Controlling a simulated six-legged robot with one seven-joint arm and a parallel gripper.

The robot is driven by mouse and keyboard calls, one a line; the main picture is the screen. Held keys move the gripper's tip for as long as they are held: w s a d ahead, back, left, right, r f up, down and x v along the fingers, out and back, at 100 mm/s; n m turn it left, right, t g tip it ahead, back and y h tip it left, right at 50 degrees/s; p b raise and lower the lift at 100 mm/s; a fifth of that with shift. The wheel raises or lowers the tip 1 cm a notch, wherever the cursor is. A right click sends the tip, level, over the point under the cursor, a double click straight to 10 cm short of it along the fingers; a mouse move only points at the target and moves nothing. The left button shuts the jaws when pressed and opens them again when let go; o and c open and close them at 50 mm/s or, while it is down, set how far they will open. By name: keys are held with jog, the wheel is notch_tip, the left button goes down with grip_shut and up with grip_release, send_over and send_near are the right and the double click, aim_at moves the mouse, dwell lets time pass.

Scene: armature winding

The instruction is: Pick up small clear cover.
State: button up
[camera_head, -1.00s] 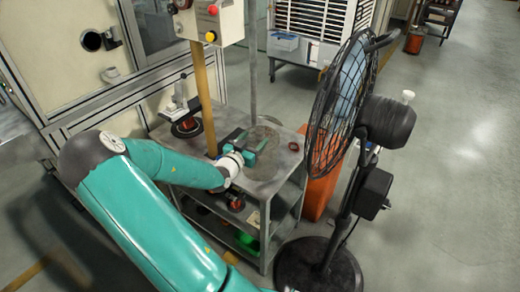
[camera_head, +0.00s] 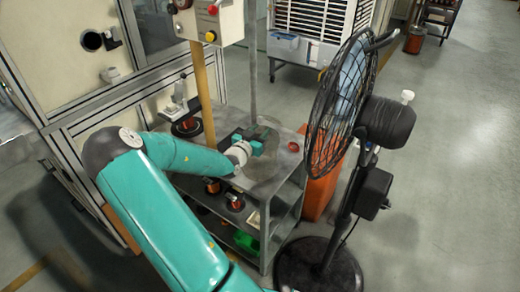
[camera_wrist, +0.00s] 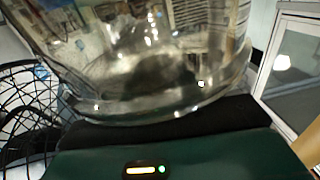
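The small clear cover (camera_wrist: 170,100) fills the upper part of the wrist view as a see-through, glass-like round piece with a thick rim, directly in front of my gripper. In the head view, a faint see-through round shape (camera_head: 264,172) on the cart top appears to be the cover; its outline is hard to make out. My gripper (camera_head: 257,138) is over the cart top at the cover. Its green body and a black part show below the cover in the wrist view. The fingertips are hidden or too small to read, so I cannot tell whether they grip the cover.
The metal cart (camera_head: 283,195) has copper-coloured coils and a green item on its lower shelf. A yellow post (camera_head: 204,100) stands close left of my gripper. A red ring (camera_head: 293,147) lies at the right. A black standing fan (camera_head: 340,110) stands right of the cart.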

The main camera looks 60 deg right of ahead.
grip_shut()
